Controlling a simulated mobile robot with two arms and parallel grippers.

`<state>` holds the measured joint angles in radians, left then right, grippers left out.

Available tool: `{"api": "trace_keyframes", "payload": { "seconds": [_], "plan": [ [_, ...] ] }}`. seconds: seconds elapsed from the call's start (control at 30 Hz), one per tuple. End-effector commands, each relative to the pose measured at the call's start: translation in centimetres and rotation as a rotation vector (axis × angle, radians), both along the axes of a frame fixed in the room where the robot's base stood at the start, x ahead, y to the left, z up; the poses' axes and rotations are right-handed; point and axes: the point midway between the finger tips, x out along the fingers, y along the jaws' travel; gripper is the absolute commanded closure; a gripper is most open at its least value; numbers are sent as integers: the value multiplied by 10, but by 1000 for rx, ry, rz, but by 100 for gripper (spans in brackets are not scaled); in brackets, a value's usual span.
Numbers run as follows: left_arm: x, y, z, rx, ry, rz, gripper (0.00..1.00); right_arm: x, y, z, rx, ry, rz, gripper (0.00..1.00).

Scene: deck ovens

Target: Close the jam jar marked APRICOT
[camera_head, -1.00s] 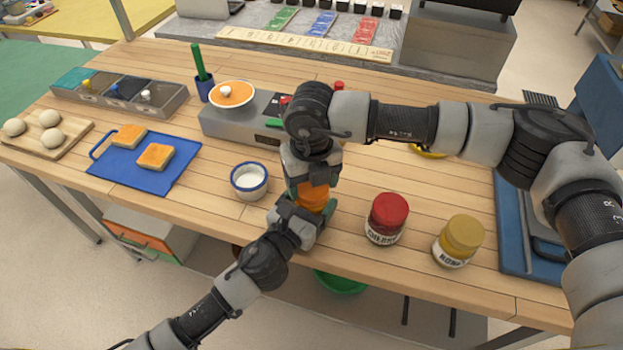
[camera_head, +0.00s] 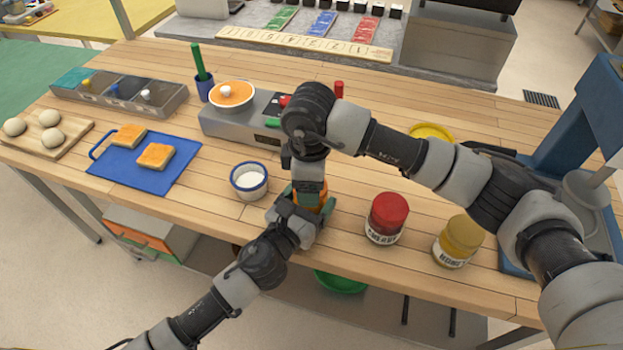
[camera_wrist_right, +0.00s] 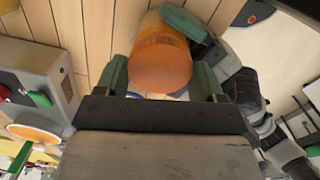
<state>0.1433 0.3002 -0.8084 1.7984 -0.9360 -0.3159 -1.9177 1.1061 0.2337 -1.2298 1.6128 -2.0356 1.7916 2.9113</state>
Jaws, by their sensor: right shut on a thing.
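The jar with the orange lid (camera_head: 312,203) stands near the table's front edge, mostly hidden by my grippers; its label does not show. My right gripper (camera_head: 311,192) points down from above and is shut on the orange lid, which lies between its green fingers in the right wrist view (camera_wrist_right: 160,65). My left gripper (camera_head: 305,222) reaches in from the front left and is shut on the jar's body lower down. One of its green fingers lies against the jar in the right wrist view. Whether the lid is fully seated cannot be told.
A red-lidded jar (camera_head: 387,218) and a yellow-lidded honey jar (camera_head: 458,241) stand to the right. A white cup (camera_head: 249,180) is close on the left. A grey scale (camera_head: 240,123) stands behind. A blue board (camera_head: 143,166) with toast lies further left.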

Motion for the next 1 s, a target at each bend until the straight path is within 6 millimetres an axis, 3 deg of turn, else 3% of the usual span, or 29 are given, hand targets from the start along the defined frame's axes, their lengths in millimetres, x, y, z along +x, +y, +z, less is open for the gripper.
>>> {"api": "trace_keyframes", "payload": {
  "seconds": [0.03,0.23,0.57,0.6,0.73,1.0],
  "plan": [
    [-3,-4,-1,0,1,-10,90,-3,6,1,21,4,-35,53],
    [-3,-5,-1,-1,2,-13,90,-2,1,1,16,8,-154,53],
    [-3,-5,-1,-1,2,-14,90,-1,-1,1,13,7,-166,53],
    [-3,-5,-1,-1,2,-14,90,-1,-1,1,12,8,-166,25],
    [-3,-4,-1,-1,2,-11,90,-1,-1,1,10,8,-166,6],
    [-2,-3,-1,0,1,-8,90,-1,-2,0,8,9,-161,10]
  ]
}}
